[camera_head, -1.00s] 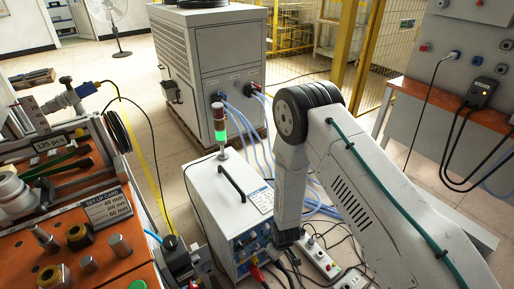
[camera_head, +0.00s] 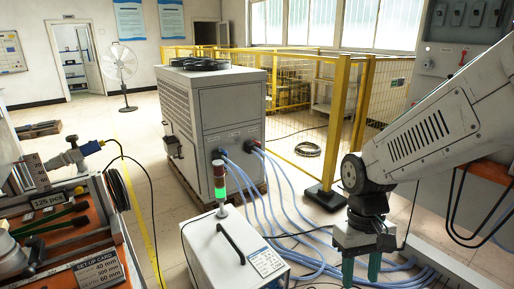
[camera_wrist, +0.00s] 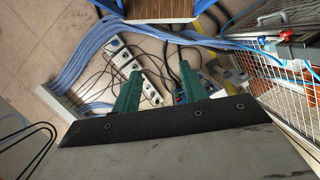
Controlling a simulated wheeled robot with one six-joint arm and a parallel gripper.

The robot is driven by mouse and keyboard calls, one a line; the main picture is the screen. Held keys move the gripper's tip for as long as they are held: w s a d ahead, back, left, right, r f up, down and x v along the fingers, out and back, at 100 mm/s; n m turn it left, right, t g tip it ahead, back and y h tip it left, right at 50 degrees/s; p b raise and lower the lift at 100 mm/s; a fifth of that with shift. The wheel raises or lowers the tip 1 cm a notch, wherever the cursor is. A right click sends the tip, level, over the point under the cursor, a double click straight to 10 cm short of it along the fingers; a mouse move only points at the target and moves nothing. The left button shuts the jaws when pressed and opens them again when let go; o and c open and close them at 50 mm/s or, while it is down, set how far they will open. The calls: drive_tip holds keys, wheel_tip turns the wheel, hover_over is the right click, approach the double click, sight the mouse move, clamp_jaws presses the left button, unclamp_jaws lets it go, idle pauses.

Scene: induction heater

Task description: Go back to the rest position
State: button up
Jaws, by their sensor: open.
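My gripper (camera_head: 361,268) hangs at the lower right of the head view, pointing down, with its two green fingers apart. Nothing shows between them. In the wrist view, the two green fingers (camera_wrist: 163,78) also stand apart, above the floor with its power strips (camera_wrist: 122,58) and cables. My white arm reaches in from the right edge of the head view. The rest position itself is not marked in any view.
A white heater box (camera_head: 222,252) with a lit green stack light (camera_head: 220,182) stands left of my gripper. Blue hoses (camera_head: 283,215) run to the grey chiller (camera_head: 232,105). A yellow fence (camera_head: 340,110) stands behind. An orange-topped bench (camera_head: 60,240) is at the left.

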drive_tip(key=s+d+r+m+t, duration=0.2)
drive_tip(key=s+d+r+t, duration=0.2)
drive_tip(key=s+r, duration=0.6)
wheel_tip(320, 180, up, 3)
drive_tip(key=shift+s+d+f+t, duration=0.1)
drive_tip(key=shift+s+d+t, duration=0.2)
drive_tip(key=shift+d, duration=0.6)
idle(0.8)
